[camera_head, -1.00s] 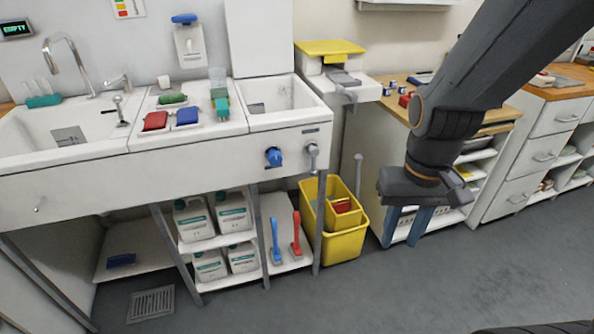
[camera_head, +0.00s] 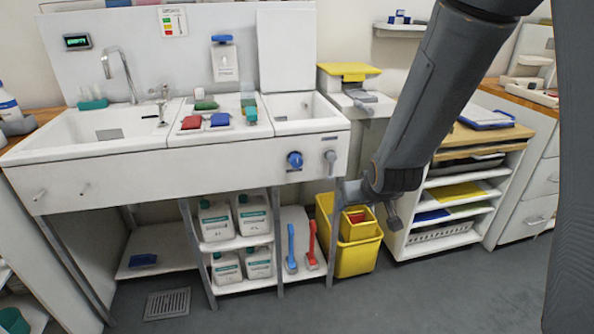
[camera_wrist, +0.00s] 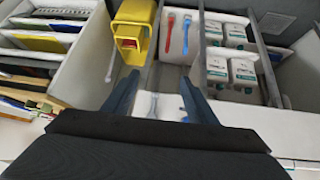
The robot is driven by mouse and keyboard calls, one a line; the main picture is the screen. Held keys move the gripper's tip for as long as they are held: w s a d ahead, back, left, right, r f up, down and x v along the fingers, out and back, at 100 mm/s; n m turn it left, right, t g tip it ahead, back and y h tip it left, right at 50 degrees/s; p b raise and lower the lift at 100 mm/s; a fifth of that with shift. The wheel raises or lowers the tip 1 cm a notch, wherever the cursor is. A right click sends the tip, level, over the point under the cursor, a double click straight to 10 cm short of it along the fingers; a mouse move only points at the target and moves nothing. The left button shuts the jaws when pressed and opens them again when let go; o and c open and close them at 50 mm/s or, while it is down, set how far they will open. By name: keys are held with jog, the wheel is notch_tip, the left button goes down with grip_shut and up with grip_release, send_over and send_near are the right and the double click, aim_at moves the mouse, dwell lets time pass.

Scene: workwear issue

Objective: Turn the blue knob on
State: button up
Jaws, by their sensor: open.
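The blue knob (camera_head: 295,160) is on the right part of the white sink unit's front panel, left of a grey knob (camera_head: 330,157). In the wrist view, a small blue patch beside my right-hand finger looks like the blue knob (camera_wrist: 184,115), partly hidden by that finger. The grey knob (camera_wrist: 153,106) shows between the fingers there. My gripper (camera_wrist: 160,77) is open with nothing between its fingertips. In the head view it is to the right of and below the blue knob, apart from it, and its fingers are hard to make out.
A yellow bucket (camera_head: 358,258) stands on the floor below my gripper. A blue brush (camera_head: 291,247) and a red brush (camera_head: 312,245) lean on the low shelf beside white jugs (camera_head: 227,267). An open shelf unit (camera_head: 437,240) stands to the right. The floor in front is clear.

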jog(key=w+a+f+n+t+y+b, duration=0.2)
jog(key=w+a+t, duration=0.4)
jog(key=w, duration=0.4)
jog(key=n+t+y+b, duration=0.1)
jog(key=t+y+b, duration=0.1)
jog(key=t+y, duration=0.1)
send_near(297, 163)
jog(key=w, duration=0.2)
jog(key=x, duration=0.7)
jog(key=shift+w+a+f+p, duration=0.15)
jog(key=shift+a+p, duration=0.15)
jog(key=shift+p, duration=0.1)
jog(key=shift+c, duration=0.2)
jog(key=c, duration=1)
